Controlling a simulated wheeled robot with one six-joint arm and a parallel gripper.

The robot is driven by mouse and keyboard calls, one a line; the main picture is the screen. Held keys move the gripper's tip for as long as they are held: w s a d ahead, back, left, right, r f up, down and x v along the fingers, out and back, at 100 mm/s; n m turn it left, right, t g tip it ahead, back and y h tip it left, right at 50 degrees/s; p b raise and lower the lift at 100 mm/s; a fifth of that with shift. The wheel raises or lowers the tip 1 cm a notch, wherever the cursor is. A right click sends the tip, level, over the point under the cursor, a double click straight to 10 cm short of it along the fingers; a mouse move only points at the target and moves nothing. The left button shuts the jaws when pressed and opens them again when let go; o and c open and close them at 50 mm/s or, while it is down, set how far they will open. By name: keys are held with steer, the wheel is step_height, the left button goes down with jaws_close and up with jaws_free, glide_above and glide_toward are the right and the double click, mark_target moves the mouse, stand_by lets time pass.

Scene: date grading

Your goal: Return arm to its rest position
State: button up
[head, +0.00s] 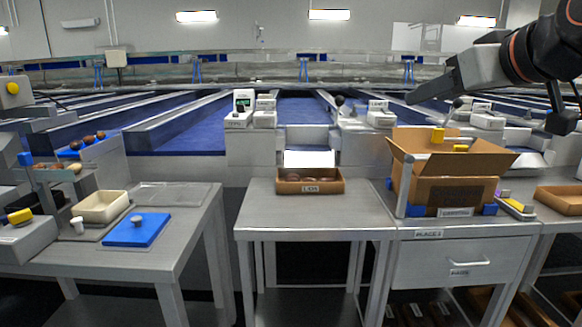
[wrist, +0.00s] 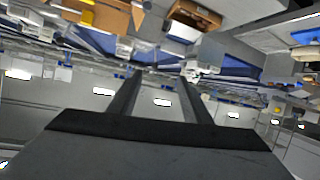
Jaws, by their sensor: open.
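My gripper (wrist: 163,78) shows in the wrist view with its two dark fingers apart and nothing between them. In the head view my arm reaches in from the upper right, and the gripper end (head: 424,92) points left, raised above the open cardboard box. The wrist view is upside down, with ceiling lights low in the picture and the tables along its top. My gripper touches nothing that I can see.
The open cardboard box (head: 450,190) stands on the right table below my arm. A brown tray (head: 310,187) with a label stands on the middle table. A cream bin (head: 101,208) and a blue board (head: 137,229) are on the left table. Blue lanes lie behind.

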steer(key=s+d+f+m+g+h, duration=0.1)
steer(key=s+f+g, duration=0.2)
steer(key=f, duration=1.1)
steer(key=s+d+f+m+g+h, duration=0.1)
steer(key=s+f, duration=0.5)
steer(key=f, duration=0.8)
steer(key=s+d+f+m+g, duration=0.1)
steer(key=s+f+g, duration=0.3)
steer(key=f, duration=1)
steer(key=shift+s+d+f+m+g+h, duration=0.2)
steer(key=shift+d+f+m+g+h, duration=0.15)
steer(key=shift+d, duration=0.3)
steer(key=shift+r, duration=0.15)
